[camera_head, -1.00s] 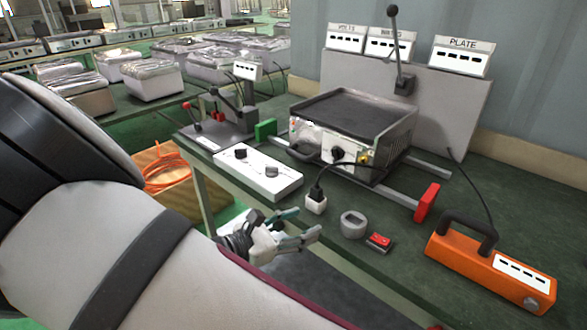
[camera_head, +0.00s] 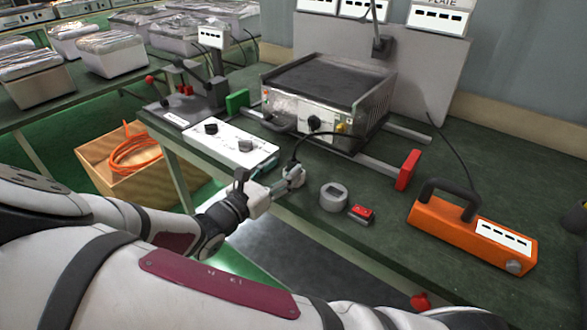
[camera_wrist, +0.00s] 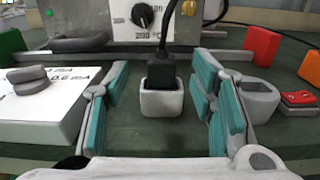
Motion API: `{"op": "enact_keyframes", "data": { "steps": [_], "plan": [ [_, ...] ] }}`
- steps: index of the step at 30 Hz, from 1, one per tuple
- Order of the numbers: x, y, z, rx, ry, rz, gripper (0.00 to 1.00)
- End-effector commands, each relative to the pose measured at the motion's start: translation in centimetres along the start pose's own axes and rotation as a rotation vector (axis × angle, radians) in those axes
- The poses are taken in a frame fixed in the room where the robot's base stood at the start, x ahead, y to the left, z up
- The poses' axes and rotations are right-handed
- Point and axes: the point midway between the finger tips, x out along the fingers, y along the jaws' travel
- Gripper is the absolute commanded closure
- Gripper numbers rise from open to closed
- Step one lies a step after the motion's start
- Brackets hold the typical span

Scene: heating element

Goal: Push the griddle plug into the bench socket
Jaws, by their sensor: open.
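The black griddle plug (camera_wrist: 162,70) stands upright at the top of the white bench socket (camera_wrist: 162,104) in the wrist view. I cannot tell how deep the plug sits. Its cable rises from the top and runs toward the griddle (camera_head: 330,95), a metal unit with a dark flat top. My gripper (camera_wrist: 160,84) is open, with teal-padded fingers on the left and right of the plug and socket, and gaps show on both sides.
A white panel with dark knobs (camera_head: 222,143) lies left of the gripper. A grey ring-shaped piece (camera_head: 333,197) and a red switch (camera_head: 361,213) lie to its right. An orange case with a handle (camera_head: 470,236) stands further right. Bare green bench (camera_head: 440,170) lies between them.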

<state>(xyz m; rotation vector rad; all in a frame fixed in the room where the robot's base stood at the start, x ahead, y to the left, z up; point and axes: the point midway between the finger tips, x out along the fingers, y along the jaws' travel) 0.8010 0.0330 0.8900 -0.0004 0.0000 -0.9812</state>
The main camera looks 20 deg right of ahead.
Motion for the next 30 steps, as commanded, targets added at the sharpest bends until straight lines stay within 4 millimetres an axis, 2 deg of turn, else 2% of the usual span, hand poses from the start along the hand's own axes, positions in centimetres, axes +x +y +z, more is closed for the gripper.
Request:
{"op": "enact_keyframes", "data": {
  "steps": [9, 13, 19, 20, 26, 30],
  "plan": [
    [4.2, -0.2, -0.4, 0.0, -0.001, -0.002, 0.49],
    [4.9, -0.2, -0.4, 0.0, 0.0, -0.001, 0.49],
    [5.0, -0.2, -0.4, 0.001, 0.0, -0.001, 0.49],
    [5.0, -0.2, -0.4, 0.001, 0.0, -0.001, 0.54],
    [4.9, -0.2, -0.4, 0.001, 0.0, 0.0, 0.99],
    [4.9, -0.2, -0.4, 0.001, 0.0, -0.001, 1.0]
  ]
}}
